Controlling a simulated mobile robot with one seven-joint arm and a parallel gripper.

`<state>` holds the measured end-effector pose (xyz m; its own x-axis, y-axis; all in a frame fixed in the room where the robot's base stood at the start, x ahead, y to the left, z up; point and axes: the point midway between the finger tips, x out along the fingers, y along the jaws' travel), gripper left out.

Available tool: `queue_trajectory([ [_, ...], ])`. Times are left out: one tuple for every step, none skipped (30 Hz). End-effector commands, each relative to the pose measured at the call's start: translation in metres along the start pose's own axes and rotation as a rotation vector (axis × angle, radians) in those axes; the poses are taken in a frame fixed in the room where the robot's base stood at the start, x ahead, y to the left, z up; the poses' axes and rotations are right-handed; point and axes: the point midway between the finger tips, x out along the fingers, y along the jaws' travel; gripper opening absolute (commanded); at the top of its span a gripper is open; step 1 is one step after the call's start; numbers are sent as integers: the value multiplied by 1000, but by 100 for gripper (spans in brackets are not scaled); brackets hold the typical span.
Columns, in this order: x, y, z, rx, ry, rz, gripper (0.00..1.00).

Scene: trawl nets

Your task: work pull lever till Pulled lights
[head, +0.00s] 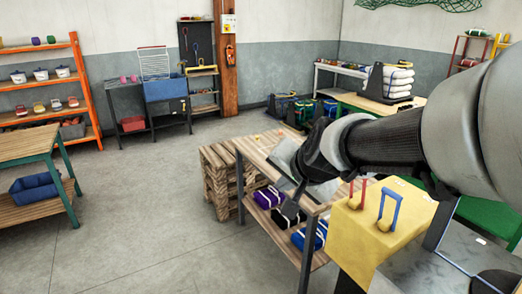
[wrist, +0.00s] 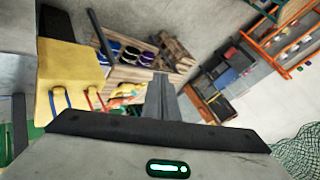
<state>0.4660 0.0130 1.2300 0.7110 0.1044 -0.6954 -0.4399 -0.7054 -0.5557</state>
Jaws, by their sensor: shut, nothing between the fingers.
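A yellow box (head: 365,232) stands at the lower right in the head view. A red U-shaped handle (head: 357,193) and a blue U-shaped handle (head: 390,208) stand up from its top. I cannot tell which is the pull lever, and no Pulled label or lamp is readable. The box (wrist: 68,65), blue handle (wrist: 61,98) and red handle (wrist: 95,98) also show at the left in the wrist view. My gripper (head: 289,208) is shut and empty, left of the box and apart from both handles. Its closed fingers (wrist: 160,98) point away from the wrist camera.
A wooden bench (head: 258,155) beside the box has purple and blue bundles (head: 268,197) on its lower shelf. Stacked pallets (head: 218,172) stand at its left. An orange rack (head: 88,95) and a green-legged table (head: 30,143) are at the far left. The middle floor is open.

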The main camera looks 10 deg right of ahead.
Motion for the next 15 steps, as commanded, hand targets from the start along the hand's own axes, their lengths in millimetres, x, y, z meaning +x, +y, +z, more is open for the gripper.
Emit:
queue_trajectory([
  [43,8,-13,139,51,3,0],
  [62,11,-26,224,95,0,0],
  [87,18,-41,334,158,-1,0],
  [105,26,-53,413,209,0,0],
  [123,35,-64,491,263,1,0],
  [145,51,-78,586,342,4,0],
  [160,64,-87,652,404,5,0],
  [174,78,-96,713,471,5,0],
  [191,98,-107,788,565,4,0],
  [201,115,-114,837,638,0,0],
  [210,132,-120,880,715,-5,0],
  [220,154,-126,928,819,-18,0],
  [225,170,-130,956,896,-30,0],
  [228,185,-133,978,973,-46,0],
  [230,203,-136,995,1072,-73,0],
])
